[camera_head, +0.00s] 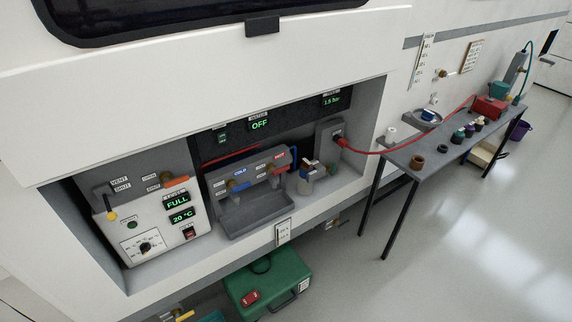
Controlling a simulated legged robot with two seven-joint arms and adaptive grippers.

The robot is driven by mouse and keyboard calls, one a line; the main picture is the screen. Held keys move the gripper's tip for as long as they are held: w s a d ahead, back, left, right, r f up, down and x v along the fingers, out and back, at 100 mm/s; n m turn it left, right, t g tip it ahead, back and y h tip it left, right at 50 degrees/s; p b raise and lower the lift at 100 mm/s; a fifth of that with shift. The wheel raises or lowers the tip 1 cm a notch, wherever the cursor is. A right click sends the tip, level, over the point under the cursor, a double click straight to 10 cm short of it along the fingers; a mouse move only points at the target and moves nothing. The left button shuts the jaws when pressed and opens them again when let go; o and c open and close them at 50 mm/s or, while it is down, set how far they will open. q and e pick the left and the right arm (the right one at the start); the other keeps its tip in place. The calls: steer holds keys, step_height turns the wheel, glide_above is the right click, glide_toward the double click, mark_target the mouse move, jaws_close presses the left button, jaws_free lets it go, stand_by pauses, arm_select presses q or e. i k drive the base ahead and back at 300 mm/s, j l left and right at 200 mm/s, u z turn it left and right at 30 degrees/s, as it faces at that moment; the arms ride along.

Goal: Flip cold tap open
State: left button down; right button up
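The cold tap (240,186) has a small blue lever and a brass-coloured body. It sits on a grey tap block under a blue COLD label (240,171). The lever looks roughly level, but at this size I cannot tell whether it stands at open or shut. The hot tap (280,170), with a red-orange lever, is to its right under a red HOT label. A grey basin (252,214) is below both taps. Neither of my grippers is in view.
Left of the taps is a white heater box (162,228) with green displays and an orange lever (176,181). A grey socket with a red hose (372,151) is at right. A green case (268,284) lies below. The table (437,166) holds small items.

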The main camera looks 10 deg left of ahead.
mark_target(235, 188)
steer(key=i+z, duration=0.3)
steer(key=i, duration=0.7)
